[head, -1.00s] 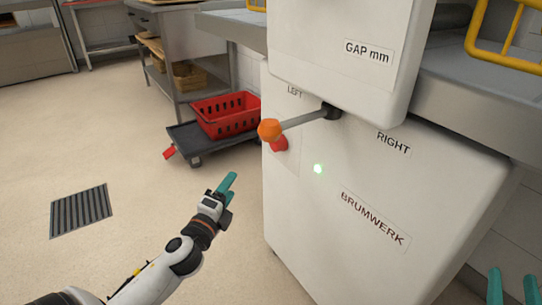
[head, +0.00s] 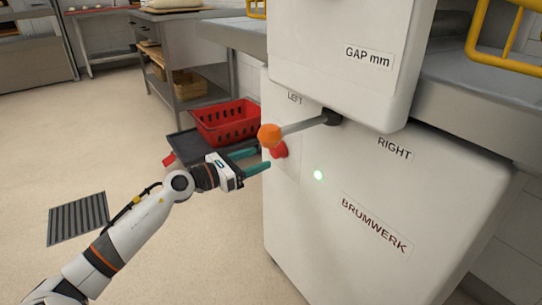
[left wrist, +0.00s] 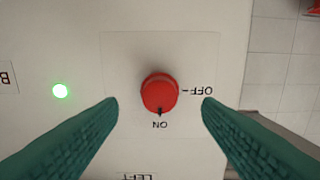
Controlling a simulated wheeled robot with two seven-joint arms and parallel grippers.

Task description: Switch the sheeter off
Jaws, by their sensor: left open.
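The sheeter (head: 340,215) is a white machine with a lever (head: 300,125) that ends in an orange knob. Below that knob is a red rotary switch (head: 279,151). In the left wrist view the red switch (left wrist: 159,92) sits on a plate marked ON and OFF, upside down here, and its dark pointer mark is at ON. A green lamp (head: 318,175) is lit beside it. My left gripper (head: 258,160) is open, its teal fingers pointing at the switch from the left. In the left wrist view the fingers are on either side of the switch, apart from it. My right gripper is out of view.
The lever's orange knob (head: 269,135) hangs just above the switch. A red basket (head: 228,124) stands on a low dark trolley (head: 190,146) behind my left gripper. A floor grate (head: 77,218) lies at the left. The floor between is clear.

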